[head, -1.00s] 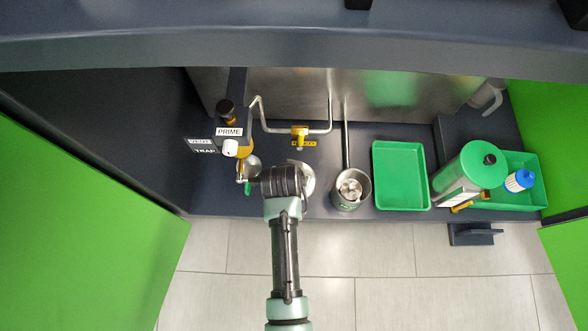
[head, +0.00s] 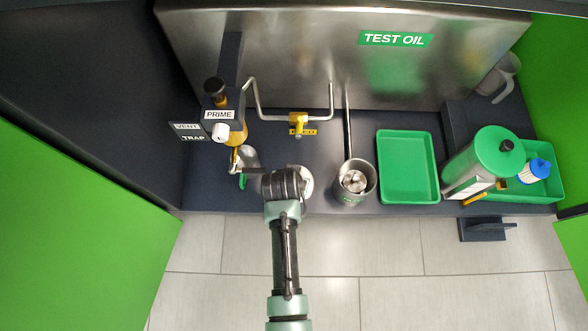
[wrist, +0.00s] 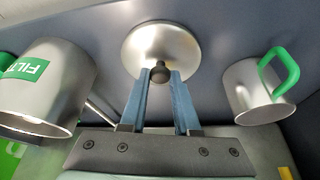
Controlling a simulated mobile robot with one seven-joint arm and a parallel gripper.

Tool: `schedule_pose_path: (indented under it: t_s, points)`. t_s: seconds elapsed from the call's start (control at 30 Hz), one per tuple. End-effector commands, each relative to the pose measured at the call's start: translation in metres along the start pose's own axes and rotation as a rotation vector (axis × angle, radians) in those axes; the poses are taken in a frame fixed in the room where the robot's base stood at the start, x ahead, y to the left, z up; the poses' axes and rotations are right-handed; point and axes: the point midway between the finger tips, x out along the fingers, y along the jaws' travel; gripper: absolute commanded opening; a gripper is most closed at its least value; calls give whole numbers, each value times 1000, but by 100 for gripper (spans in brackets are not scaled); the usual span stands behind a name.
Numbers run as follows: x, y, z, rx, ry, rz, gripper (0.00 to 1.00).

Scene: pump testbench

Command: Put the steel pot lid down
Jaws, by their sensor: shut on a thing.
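The steel pot lid (wrist: 160,50) is a round, shiny disc with a dark knob (wrist: 160,72). My gripper (wrist: 160,76) is shut on that knob, with a blue finger on either side of it. In the head view the lid (head: 307,182) is mostly hidden behind my gripper (head: 286,182), over the dark bench near its front edge. I cannot tell whether the lid touches the bench. A steel pot (head: 354,188) with a green label stands right of it, open, with shiny pieces inside. The pot (wrist: 45,88) also shows at the left of the wrist view.
A steel cup (wrist: 260,92) with a green handle stands on the lid's other side, under the PRIME unit (head: 220,114). A green tray (head: 408,192) lies right of the pot. A green-lidded canister (head: 485,160) stands farther right. A yellow valve (head: 298,120) is behind the lid.

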Motion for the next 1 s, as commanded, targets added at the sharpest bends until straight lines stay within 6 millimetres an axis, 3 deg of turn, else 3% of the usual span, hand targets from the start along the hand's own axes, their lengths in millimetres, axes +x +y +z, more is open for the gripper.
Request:
schedule_pose_path:
  t_s: [0.07, 0.1, 0.27, 0.67, 1.0]
  points:
    - [3, 0, 1, 0, 0, 0, 0]
    - [3, 0, 1, 0, 0, 0, 34]
    - [2, 0, 1, 0, 0, 0, 60]
    - [-7, 0, -1, 0, 0, 0, 60]
    - [-70, 0, -3, 0, -1, 0, 60]
